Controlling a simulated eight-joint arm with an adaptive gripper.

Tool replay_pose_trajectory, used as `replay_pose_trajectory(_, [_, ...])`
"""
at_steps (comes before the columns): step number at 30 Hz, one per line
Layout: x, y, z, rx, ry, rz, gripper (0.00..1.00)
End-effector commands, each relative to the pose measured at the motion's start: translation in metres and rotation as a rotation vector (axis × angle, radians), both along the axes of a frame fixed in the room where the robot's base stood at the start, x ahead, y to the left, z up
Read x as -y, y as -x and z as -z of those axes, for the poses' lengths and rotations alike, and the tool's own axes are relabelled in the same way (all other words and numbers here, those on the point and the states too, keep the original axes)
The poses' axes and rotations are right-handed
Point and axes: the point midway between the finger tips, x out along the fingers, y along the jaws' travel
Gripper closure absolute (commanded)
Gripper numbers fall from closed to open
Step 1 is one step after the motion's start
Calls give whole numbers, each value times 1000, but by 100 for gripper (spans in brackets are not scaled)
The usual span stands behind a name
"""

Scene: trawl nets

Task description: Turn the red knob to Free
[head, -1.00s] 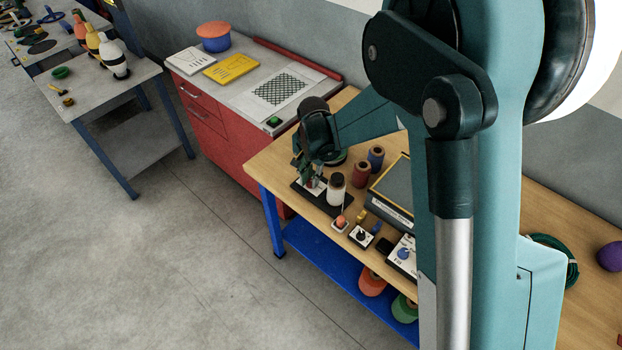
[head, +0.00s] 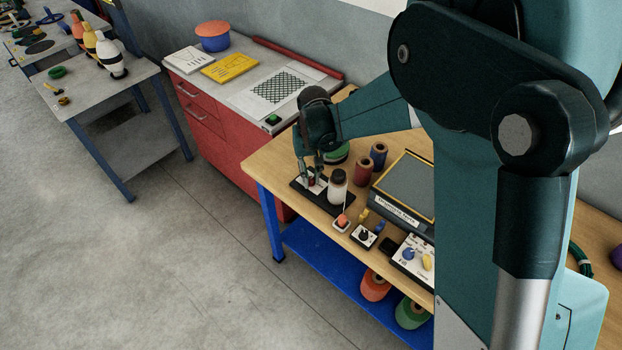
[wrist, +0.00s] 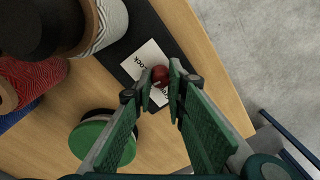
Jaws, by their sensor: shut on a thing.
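The red knob (wrist: 160,74) shows in the wrist view, round and dark red, on a white label plate (wrist: 146,58) with black lettering. Part of a word, ending in what looks like "OCK", is readable; I cannot see the word Free. My gripper (wrist: 161,88) is shut on the knob, one green-padded finger on each side of it. In the head view my gripper (head: 312,179) points down over the plate at the left end of the wooden bench, and mostly hides the knob. The knob's pointing direction is unclear.
Red (head: 362,171) and blue (head: 378,155) spools and a green round thing (wrist: 90,138) are near.

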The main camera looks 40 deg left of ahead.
Motion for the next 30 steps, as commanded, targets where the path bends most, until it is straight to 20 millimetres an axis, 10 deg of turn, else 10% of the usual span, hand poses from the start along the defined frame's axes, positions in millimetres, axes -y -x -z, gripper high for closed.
replay_pose_trajectory(30, [-1, 1, 1, -1, 0, -937, 97])
